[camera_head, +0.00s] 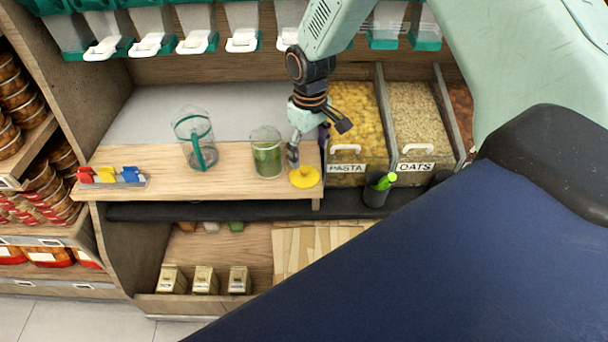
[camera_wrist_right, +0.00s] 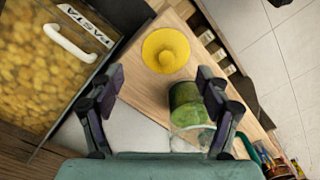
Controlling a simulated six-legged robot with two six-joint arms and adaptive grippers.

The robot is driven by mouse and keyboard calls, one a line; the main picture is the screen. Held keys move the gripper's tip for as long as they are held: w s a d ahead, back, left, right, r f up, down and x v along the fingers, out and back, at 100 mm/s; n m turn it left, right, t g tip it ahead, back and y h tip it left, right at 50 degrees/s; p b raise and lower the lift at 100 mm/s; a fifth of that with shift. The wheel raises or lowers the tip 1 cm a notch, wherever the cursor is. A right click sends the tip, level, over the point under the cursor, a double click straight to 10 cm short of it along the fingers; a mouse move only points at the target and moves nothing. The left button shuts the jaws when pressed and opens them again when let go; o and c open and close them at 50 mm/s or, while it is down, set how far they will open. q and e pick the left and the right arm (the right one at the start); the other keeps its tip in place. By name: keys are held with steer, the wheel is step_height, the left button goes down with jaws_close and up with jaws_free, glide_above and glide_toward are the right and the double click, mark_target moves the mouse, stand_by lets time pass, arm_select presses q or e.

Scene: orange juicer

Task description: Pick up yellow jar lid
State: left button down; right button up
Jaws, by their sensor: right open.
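The yellow jar lid (camera_head: 304,177) lies on the wooden counter near its right front corner. In the right wrist view the lid (camera_wrist_right: 166,50) is a round yellow disc with a raised centre, beyond the fingertips. My right gripper (camera_head: 318,140) is above and just behind the lid, open and empty. Its two spread fingers (camera_wrist_right: 163,80) show in the wrist view, apart from the lid. A glass jar with green contents (camera_head: 266,158) stands left of the lid; it also shows in the wrist view (camera_wrist_right: 187,103), close to one finger. My left gripper is not in view.
A clear pitcher with a green handle (camera_head: 196,140) stands further left. Colored clips (camera_head: 112,176) lie at the counter's left end. The pasta bin (camera_head: 358,110) and oats bin (camera_head: 418,112) are close on the right. A dark cup (camera_head: 376,195) stands in front of them.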

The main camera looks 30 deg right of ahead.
mark_target(305, 170)
steer(key=f, duration=0.2)
steer(key=a+f+b, duration=0.1)
steer(key=f, duration=0.2)
steer(key=shift+w+a+f, duration=0.1)
steer(key=shift+w+f, duration=0.1)
steer(key=shift+f, duration=0.3)
steer(key=shift+c, duration=0.2)
steer(key=shift+r, duration=0.1)
steer(key=shift+c, duration=0.8)
steer(key=c, duration=0.6)
steer(key=shift+s, duration=0.1)
steer(key=c, duration=0.4)
steer(key=shift+c, duration=1)
steer(key=shift+s, duration=0.1)
